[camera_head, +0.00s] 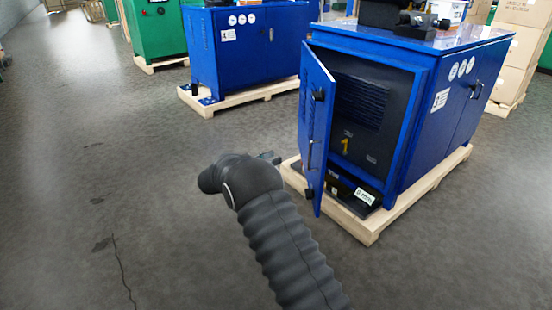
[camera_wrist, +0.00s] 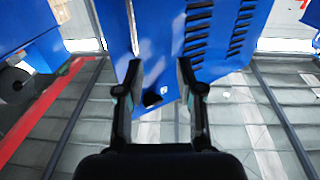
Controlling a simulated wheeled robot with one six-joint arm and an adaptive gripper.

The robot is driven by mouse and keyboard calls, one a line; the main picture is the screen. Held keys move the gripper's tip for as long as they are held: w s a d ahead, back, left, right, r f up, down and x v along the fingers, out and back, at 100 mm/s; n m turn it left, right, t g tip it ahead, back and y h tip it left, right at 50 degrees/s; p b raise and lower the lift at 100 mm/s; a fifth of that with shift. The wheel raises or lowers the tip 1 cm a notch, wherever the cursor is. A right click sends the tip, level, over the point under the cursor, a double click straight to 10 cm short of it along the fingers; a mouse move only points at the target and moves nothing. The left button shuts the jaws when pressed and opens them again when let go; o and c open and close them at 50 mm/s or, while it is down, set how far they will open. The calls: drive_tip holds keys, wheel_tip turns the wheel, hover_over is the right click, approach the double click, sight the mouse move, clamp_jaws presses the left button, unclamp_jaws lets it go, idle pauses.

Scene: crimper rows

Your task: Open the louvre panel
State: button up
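The blue cabinet (camera_head: 415,125) stands at the right in the head view. Its narrow blue door (camera_head: 320,90) stands part-way open, swung out toward me, with a dark handle (camera_head: 310,155) on the visible face. A dark slatted area (camera_head: 360,100) shows inside. My gripper (camera_head: 269,157) is left of the door, mostly hidden behind my arm, apart from the handle in the picture. In the wrist view my gripper (camera_wrist: 160,68) is open, with nothing seen between its fingers. A blue panel with dark slits (camera_wrist: 215,40) lies beyond the fingers; I cannot tell which face it is.
The cabinet rests on a wooden pallet (camera_head: 365,228) that juts past its base. Another blue cabinet (camera_head: 235,50) stands behind left, with a green one (camera_head: 158,28) beyond. Cartons (camera_head: 520,55) are stacked at the back right. The floor (camera_head: 100,180) at left is clear.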

drive_tip(key=shift+s+a, duration=0.2)
drive_tip(key=shift+a, duration=0.75)
